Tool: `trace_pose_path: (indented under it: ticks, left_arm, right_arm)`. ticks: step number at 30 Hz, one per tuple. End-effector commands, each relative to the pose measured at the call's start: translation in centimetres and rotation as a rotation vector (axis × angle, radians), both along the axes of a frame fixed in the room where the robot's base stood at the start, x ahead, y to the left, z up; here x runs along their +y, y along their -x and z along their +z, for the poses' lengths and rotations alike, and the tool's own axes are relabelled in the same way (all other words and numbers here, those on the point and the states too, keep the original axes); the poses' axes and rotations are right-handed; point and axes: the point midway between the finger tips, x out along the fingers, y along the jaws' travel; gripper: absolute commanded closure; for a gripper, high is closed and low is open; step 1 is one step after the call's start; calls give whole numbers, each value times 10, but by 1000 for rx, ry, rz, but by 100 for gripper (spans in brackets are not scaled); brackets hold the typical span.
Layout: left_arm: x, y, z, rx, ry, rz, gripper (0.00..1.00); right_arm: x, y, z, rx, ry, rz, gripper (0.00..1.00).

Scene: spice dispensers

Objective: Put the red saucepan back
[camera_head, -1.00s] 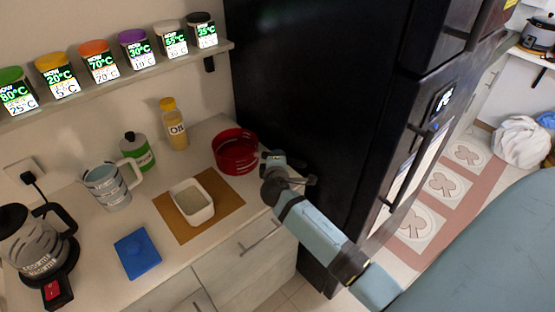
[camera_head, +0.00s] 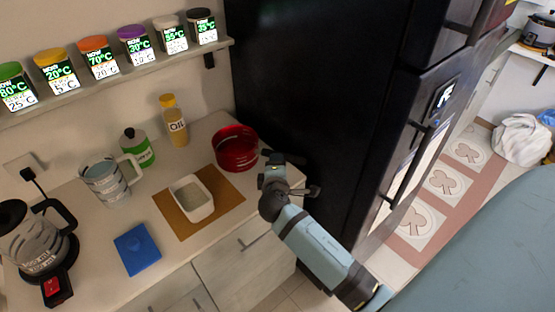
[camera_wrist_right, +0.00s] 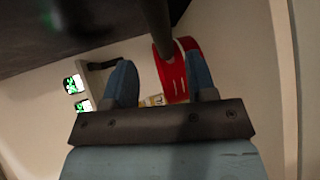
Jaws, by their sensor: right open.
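The red saucepan (camera_head: 236,149) stands upright on the counter's back right corner, beside the black fridge. My right gripper (camera_head: 279,160) is just right of the saucepan, above the counter's edge, and appears apart from it. In the right wrist view my right gripper (camera_wrist_right: 161,80) has its two blue fingers spread, with nothing clasped. The saucepan (camera_wrist_right: 172,72) shows beyond the fingers, nearer the right one. A dark bar in front of it looks like its handle; in the head view the handle cannot be made out. My left gripper is not in view.
A white dish (camera_head: 191,199) sits on a brown mat (camera_head: 226,197) left of my gripper. The tall fridge (camera_head: 315,90) closes off the right side. A spice shelf (camera_head: 120,80) hangs above.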

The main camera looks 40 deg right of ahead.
Motion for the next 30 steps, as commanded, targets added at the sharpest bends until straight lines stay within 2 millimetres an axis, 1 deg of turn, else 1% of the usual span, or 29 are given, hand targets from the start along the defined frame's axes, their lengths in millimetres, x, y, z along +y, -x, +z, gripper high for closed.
trace_pose_path:
  ticks: [1,3,6,9,11,13,14,17,18,20,21,24,27,30]
  left_arm:
    - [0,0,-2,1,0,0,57]
    - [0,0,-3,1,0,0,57]
    - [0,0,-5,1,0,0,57]
    - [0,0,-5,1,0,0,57]
    - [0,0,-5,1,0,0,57]
    - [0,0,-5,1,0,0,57]
    - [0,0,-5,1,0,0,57]
    - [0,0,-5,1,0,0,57]
    - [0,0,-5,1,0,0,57]
    - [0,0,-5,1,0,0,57]
    - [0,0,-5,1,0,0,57]
    - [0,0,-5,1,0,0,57]
    - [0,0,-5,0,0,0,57]
    - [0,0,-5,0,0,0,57]
  right_arm:
    - [7,9,1,1,-1,1,48]
    - [15,19,5,1,-1,1,48]
    - [24,30,8,1,-1,1,48]
    - [28,37,11,0,0,0,48]
    - [32,41,8,2,-15,8,48]
    - [40,48,-6,5,-78,43,48]
    - [45,54,-16,8,-127,65,48]
    - [71,82,-60,15,-374,155,48]
    - [83,97,-78,16,-501,184,48]
    - [103,123,-101,17,-703,210,48]
    - [115,141,-113,15,-835,216,48]
    - [139,180,-132,4,-1133,195,48]
    - [153,209,-140,-12,-1343,152,48]
    - [160,223,-143,-24,-1459,118,48]
